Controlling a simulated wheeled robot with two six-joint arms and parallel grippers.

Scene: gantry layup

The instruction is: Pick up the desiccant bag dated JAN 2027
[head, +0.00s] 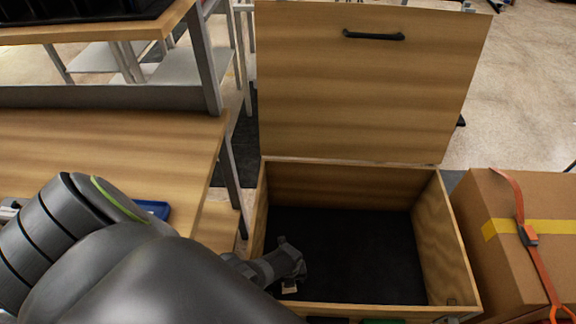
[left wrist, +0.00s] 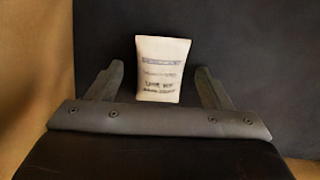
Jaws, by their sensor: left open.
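A small white desiccant bag (left wrist: 159,69) with dark printed lines lies on the black floor of the wooden chest. Its print is too blurred to read a date. In the left wrist view it sits between and a little beyond the two fingers of my left gripper (left wrist: 160,78), with a gap on each side. In the head view my left gripper (head: 292,268) reaches down into the chest at its front left, and a pale bit of the bag (head: 289,287) shows beside it. My left gripper is open and empty. My right gripper is in neither view.
The wooden chest (head: 445,235) has its lid (head: 365,95) raised, with a black handle. Its walls are close to my left arm on the left side. A strapped cardboard box (head: 490,250) stands at right. A wooden bench (head: 100,140) stands at left. The rest of the chest floor looks clear.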

